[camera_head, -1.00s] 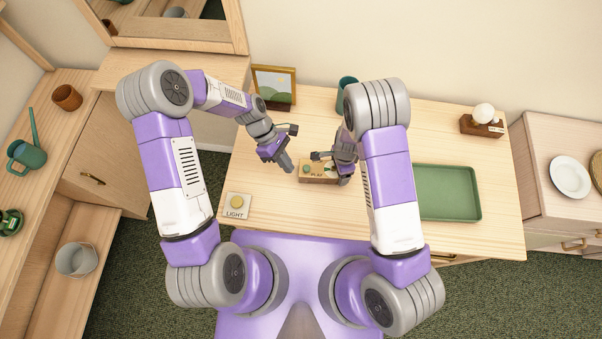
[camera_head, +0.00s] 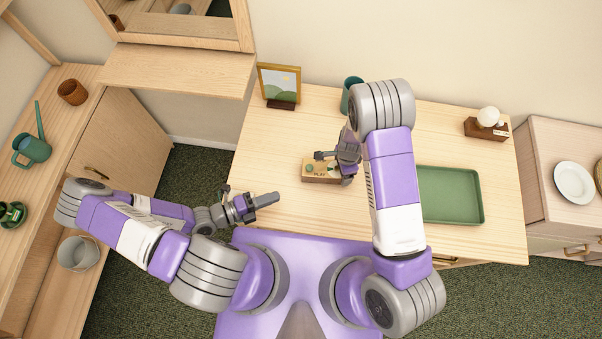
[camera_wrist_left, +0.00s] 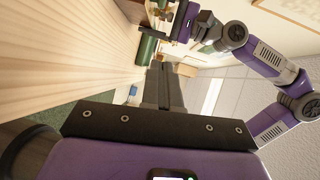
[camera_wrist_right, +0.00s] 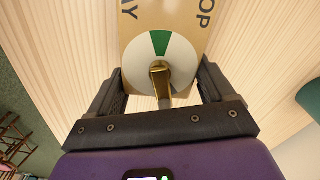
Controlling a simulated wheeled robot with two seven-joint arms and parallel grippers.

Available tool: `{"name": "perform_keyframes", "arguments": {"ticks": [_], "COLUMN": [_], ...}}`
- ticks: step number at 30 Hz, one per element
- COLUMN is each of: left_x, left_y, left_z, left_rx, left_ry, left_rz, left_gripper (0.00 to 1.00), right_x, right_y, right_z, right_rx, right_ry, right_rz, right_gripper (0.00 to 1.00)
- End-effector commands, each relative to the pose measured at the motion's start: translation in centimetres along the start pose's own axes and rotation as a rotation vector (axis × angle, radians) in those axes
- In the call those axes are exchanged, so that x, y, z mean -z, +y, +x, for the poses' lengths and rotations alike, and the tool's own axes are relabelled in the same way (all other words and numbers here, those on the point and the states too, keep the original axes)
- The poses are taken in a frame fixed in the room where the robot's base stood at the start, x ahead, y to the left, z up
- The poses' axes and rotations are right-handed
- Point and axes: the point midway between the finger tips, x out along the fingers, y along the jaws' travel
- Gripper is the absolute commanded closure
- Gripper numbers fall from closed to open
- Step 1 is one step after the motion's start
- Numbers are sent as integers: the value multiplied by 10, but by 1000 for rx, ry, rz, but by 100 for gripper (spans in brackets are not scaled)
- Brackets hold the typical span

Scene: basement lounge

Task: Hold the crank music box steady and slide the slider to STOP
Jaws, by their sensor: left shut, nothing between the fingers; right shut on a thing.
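The crank music box (camera_head: 318,171) is a small tan box on the wooden table, with "PLAY" lettering on it. In the right wrist view the box (camera_wrist_right: 151,14) shows a white disc (camera_wrist_right: 142,66) with a green wedge, a gold knob (camera_wrist_right: 159,72) and the partial words "AY" and "OP". My right gripper (camera_head: 345,172) is shut on the box, a finger on each side. My left gripper (camera_head: 276,198) is shut and empty, left of and nearer than the box, apart from it. The slider's position cannot be made out.
A green tray (camera_head: 449,195) lies right of my right arm. A picture frame (camera_head: 280,85), a teal cup (camera_head: 352,94) and a lamp on a wooden block (camera_head: 487,124) stand along the table's back. The table left of the box is clear.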

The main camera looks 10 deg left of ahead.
Motion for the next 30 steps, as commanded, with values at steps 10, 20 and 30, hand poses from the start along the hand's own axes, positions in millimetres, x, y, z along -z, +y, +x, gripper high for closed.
{"name": "perform_keyframes", "arguments": {"ticks": [10,20,30], "left_x": [-2,-3,-8], "left_y": [1,1,0], "left_z": [-6,2,64], "left_rx": [12,14,18], "left_ry": [-90,-87,-85], "left_rz": [-106,-103,-105], "left_gripper": [100,100,100], "right_x": [0,0,0], "right_y": [0,-1,-1], "right_z": [0,0,0], "right_rx": [1,2,1], "right_ry": [0,0,0], "right_rz": [0,0,0], "right_gripper": [63,63,63]}}
